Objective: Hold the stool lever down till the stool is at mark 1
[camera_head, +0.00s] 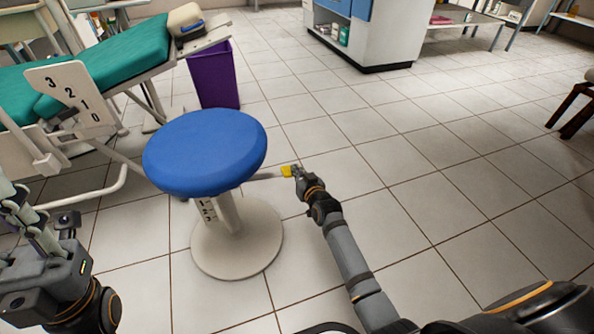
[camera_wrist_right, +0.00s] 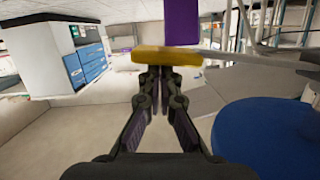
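The stool has a round blue seat (camera_head: 205,152) on a pale column and round base (camera_head: 236,245). Its lever ends in a yellow tip (camera_head: 287,171) to the right of the seat. My right gripper (camera_head: 297,173) is at that tip. In the right wrist view its fingers (camera_wrist_right: 160,76) are together, with their ends against or just short of the yellow tip (camera_wrist_right: 167,56); contact is unclear. A white board (camera_head: 72,97) marked 3, 2, 1, 0 stands left of the seat. The seat's exact level against it is unclear. My left gripper (camera_head: 35,225) is at lower left, away from the stool.
A green dental chair (camera_head: 125,55) stands at the back left, with a purple bin (camera_head: 213,78) behind the stool. A white cabinet (camera_head: 385,35) is at the back. The tiled floor to the right is clear, apart from a dark chair (camera_head: 575,108) at the edge.

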